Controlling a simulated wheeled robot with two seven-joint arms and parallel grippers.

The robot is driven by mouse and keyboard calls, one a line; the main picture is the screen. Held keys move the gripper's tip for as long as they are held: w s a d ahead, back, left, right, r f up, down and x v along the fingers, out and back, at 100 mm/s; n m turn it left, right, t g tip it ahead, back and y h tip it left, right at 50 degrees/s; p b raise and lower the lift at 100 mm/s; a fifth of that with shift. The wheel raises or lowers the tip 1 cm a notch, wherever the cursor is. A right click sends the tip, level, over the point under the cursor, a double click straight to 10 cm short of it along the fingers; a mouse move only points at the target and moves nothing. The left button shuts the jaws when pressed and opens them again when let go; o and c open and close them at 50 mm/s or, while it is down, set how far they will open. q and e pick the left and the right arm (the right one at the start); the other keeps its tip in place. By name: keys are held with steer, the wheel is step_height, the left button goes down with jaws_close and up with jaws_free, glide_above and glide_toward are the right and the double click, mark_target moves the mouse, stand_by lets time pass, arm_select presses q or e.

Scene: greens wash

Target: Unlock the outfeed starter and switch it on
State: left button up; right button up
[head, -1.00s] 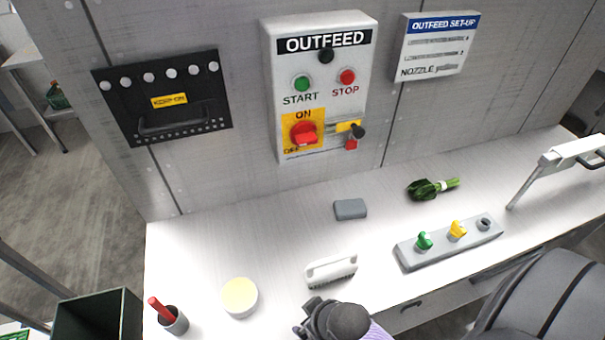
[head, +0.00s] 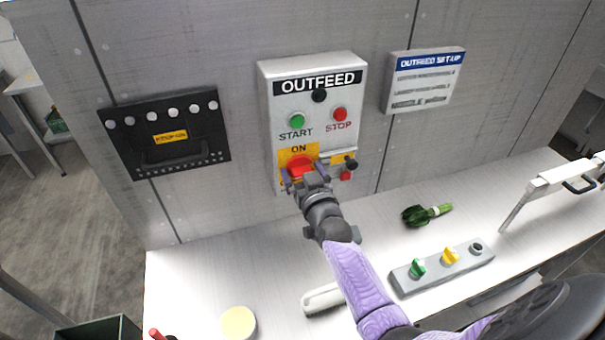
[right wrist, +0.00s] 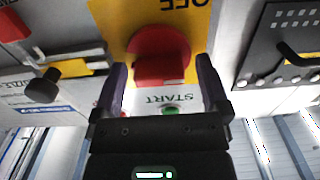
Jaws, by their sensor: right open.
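The grey OUTFEED starter box (head: 264,110) is on the wall. Its red rotary switch (head: 299,164) sits on a yellow plate marked ON and OFF, partly hidden by my gripper; it also fills the middle of the right wrist view (right wrist: 160,58). Beside the switch is a latch with a black knob (head: 350,163), a yellow strip and a small red piece (head: 346,175); the knob shows in the right wrist view (right wrist: 42,90). My right gripper (head: 306,177) is open, its fingers on either side of the red switch. Contact cannot be told. My left gripper is not in view.
The green START button (head: 297,121) and red STOP button (head: 340,114) are above the switch. A black panel (head: 170,139) hangs left, a set-up card (head: 428,78) right. Greens (head: 427,215), a knob block (head: 442,270) and a white brush (head: 322,298) lie on the counter.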

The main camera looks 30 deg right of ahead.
steer(key=shift+w, duration=0.2)
steer(key=c, duration=0.9)
steer(key=m, duration=0.4)
steer(key=shift+d, duration=0.1)
steer(key=m, duration=0.4)
steer(key=shift+d+m, duration=0.1)
steer(key=shift+m, duration=0.2)
steer(key=m, duration=0.5)
steer(key=shift+s+f+b, duration=0.1)
steer(key=shift+f+b, duration=0.05)
steer(key=shift+b, duration=0.2)
steer(key=shift+d+m, duration=0.1)
steer(key=shift+m, duration=2)
